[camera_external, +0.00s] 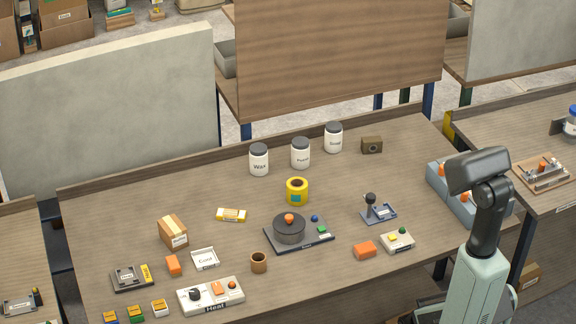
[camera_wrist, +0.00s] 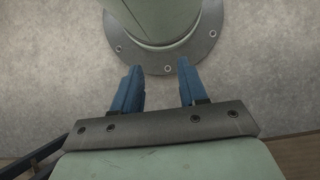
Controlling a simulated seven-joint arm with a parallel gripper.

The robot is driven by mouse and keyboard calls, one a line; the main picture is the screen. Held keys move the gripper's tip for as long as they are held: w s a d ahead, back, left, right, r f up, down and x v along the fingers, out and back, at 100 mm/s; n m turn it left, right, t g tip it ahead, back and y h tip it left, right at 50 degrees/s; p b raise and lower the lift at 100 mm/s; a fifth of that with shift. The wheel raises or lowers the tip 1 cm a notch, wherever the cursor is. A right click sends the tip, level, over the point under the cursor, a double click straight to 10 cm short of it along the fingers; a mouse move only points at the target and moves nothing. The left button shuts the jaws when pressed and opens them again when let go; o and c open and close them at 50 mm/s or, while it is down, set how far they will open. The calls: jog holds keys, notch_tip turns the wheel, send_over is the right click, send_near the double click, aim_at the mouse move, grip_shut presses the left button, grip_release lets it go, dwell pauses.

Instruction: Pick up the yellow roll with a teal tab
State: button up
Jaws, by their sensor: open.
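The yellow roll (camera_external: 297,186) stands on the wooden workbench (camera_external: 350,200) near its middle, with a teal tab (camera_external: 296,198) on its front side. Its top shows a dark hollow centre. My gripper (camera_wrist: 158,70) shows in the wrist view with two blue fingers apart and nothing between them. It faces a round bolted plate on a grey floor, and the roll is not in that view. In the external view my arm is at the right, well away from the roll, and the gripper cannot be made out clearly.
A round dark device on a plate (camera_external: 318,240) stands just in front of the roll. Jars labelled Wax (camera_external: 259,160) and others (camera_external: 300,153) stand behind it. A yellow packet (camera_external: 231,215) lies to its left, and a small lever device (camera_external: 380,212) to its right.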

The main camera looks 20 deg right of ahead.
jog(key=o, duration=1.1)
